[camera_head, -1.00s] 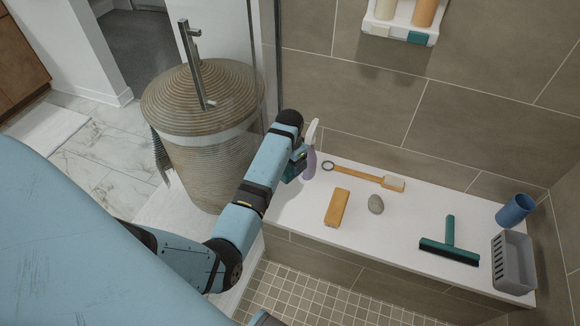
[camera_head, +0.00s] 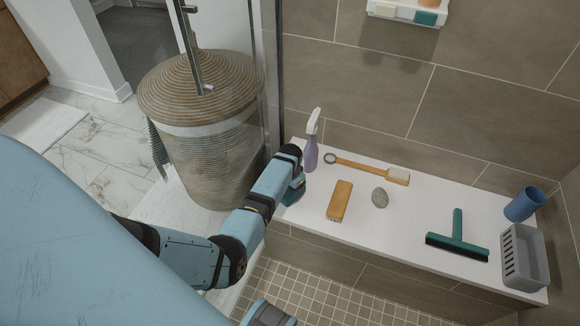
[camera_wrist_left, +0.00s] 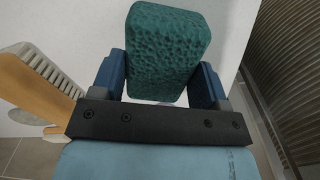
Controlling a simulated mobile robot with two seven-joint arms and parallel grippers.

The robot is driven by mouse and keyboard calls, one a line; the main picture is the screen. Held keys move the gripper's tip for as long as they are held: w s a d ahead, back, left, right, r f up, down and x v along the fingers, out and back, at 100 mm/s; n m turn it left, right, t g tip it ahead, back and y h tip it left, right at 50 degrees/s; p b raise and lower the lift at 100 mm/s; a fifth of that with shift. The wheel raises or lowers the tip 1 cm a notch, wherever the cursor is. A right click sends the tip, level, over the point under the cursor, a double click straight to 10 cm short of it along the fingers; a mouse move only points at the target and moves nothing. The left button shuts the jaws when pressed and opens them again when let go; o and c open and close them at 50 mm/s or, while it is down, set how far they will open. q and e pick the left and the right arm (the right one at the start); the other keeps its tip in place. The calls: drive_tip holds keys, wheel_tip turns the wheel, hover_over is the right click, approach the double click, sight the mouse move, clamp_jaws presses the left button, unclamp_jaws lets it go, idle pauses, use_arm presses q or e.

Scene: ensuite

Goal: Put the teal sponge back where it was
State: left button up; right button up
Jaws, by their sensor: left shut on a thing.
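My left gripper (camera_head: 294,186) is shut on the teal sponge (camera_head: 292,195), at the left end of the white bench (camera_head: 400,225). In the left wrist view the porous sponge (camera_wrist_left: 167,50) sits between the two blue fingers of the gripper (camera_wrist_left: 160,80), with a white surface behind it. I cannot tell whether the sponge touches the bench. In the head view my arm hides part of the sponge.
A purple spray bottle (camera_head: 310,155) stands just behind the gripper. A long-handled brush (camera_head: 370,170), wooden brush (camera_head: 339,201), grey stone (camera_head: 379,197), squeegee (camera_head: 457,240), blue cup (camera_head: 523,204) and grey basket (camera_head: 524,258) are rightward. A wall shelf (camera_head: 405,15) and wicker hamper (camera_head: 205,130) are nearby.

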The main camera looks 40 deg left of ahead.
use_arm(q)
drive_tip(key=o, duration=0.8)
drive_tip(key=shift+f, duration=0.15)
drive_tip(key=shift+o, duration=0.2)
wheel_tip(320, 180, up, 12)
drive_tip(key=p, duration=0.4)
